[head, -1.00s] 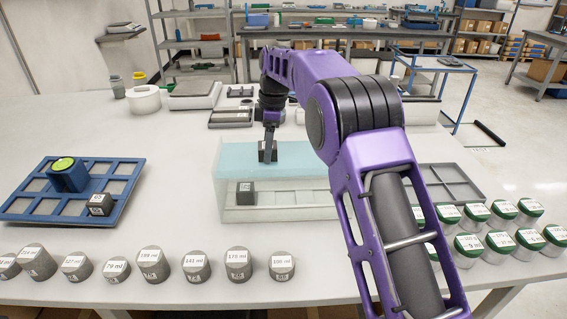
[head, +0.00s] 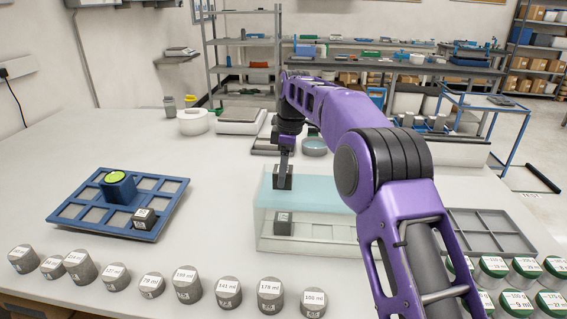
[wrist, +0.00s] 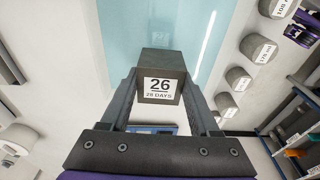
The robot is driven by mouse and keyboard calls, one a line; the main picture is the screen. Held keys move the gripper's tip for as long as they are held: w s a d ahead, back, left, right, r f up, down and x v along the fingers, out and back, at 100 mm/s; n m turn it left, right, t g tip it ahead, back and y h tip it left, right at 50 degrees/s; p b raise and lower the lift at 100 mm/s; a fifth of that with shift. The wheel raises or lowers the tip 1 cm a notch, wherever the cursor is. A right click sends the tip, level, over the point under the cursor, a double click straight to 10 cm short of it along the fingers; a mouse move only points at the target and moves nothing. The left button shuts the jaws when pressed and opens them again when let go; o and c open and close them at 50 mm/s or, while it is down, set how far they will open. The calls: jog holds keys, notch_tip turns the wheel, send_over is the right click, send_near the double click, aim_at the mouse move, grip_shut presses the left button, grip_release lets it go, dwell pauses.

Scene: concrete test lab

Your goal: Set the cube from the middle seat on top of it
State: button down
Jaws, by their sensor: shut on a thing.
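My gripper (head: 284,160) is shut on a dark grey cube (head: 283,178). In the wrist view the held cube (wrist: 161,75) has a white label reading "26" and "28 DAYS" and sits between both fingers. It is over the left part of a clear tank (head: 330,243) with pale blue water. A second dark cube (head: 284,222) with a small label is inside the tank at its left part, roughly below the held cube in the head view. The gap between the two cubes is hard to judge.
A blue tray (head: 75,193) at left carries a dark cube (head: 143,218) and a blue block with a green top (head: 117,182). Grey cylinders (head: 185,285) line the front edge; green-lidded jars (head: 493,266) and a grey divided tray (head: 492,243) are at right.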

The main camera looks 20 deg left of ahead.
jog(key=shift+f+b, duration=1.25)
jog(key=shift+f, duration=3.85)
jog(key=shift+f+p, duration=0.3)
jog(key=shift+f, duration=0.3)
jog(key=shift+c, duration=0.2)
grip_release()
jog(key=shift+f, duration=0.1)
notch_tip(320, 180, up, 3)
jog(key=shift+r+p, duration=0.15)
jog(key=shift+p, duration=1.05)
jog(key=shift+r, duration=4.75)
